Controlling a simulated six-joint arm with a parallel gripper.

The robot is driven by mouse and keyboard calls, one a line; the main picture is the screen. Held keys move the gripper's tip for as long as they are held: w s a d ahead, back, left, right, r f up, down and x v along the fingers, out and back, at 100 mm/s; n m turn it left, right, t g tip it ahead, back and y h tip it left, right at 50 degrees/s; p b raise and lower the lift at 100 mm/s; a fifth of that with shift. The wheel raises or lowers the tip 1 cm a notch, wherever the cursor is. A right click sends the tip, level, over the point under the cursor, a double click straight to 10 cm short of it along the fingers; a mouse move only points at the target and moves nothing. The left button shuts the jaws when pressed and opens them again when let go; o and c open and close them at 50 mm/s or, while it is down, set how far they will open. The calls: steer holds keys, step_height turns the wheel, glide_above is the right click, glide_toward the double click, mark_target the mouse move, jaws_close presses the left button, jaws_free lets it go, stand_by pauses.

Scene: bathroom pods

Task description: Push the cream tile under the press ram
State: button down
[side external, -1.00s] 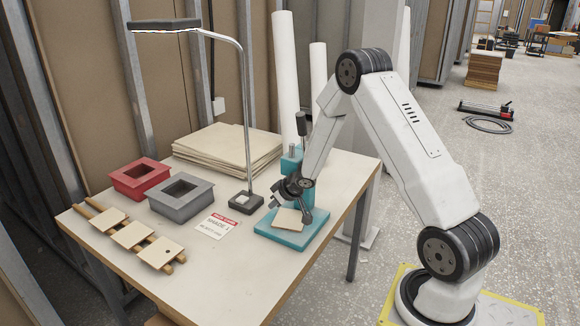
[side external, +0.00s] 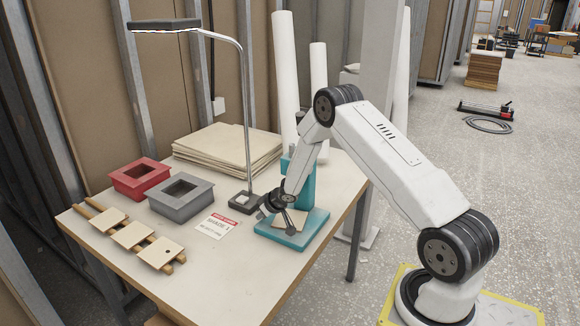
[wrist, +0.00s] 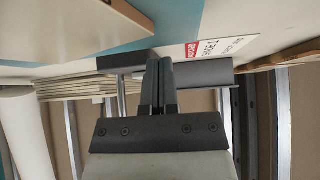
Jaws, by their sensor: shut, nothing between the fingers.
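The cream tile (side external: 278,221) lies on the teal base (side external: 312,229) of the press, partly hidden behind my gripper. The press column (side external: 303,185) stands behind it; the ram is mostly hidden by my arm. My gripper (side external: 290,232) is tilted down over the base at the tile, shut with nothing between the fingers. In the wrist view the shut fingers (wrist: 158,62) show in the middle, and a cream slab, likely the tile (wrist: 65,32), is at the upper left over teal. I cannot tell whether the fingers touch the tile.
The lamp base (side external: 245,203) stands close left of the press. A red-and-white sign card (side external: 217,226), a grey bin (side external: 181,207) and a red bin (side external: 140,182) are further left. A rack of tiles (side external: 133,235) lies at the left edge. Stacked boards (side external: 228,150) lie at the back.

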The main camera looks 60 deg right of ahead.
mark_target(269, 226)
steer(key=shift+w+f, duration=0.2)
steer(key=shift+f, duration=0.1)
steer(key=shift+s+a, duration=0.15)
steer(key=shift+s, duration=1.85)
steer(key=shift+s, duration=0.1)
steer(key=shift+s+a, duration=0.1)
steer(key=shift+s, duration=0.65)
steer(key=shift+w, duration=0.15)
steer(key=shift+w+d+r, duration=0.1)
steer(key=shift+w, duration=0.85)
steer(key=shift+w+d+r, duration=0.1)
steer(key=shift+w, duration=0.8)
steer(key=v, duration=0.9)
steer(key=shift+s+r, duration=0.25)
steer(key=shift+r, duration=0.05)
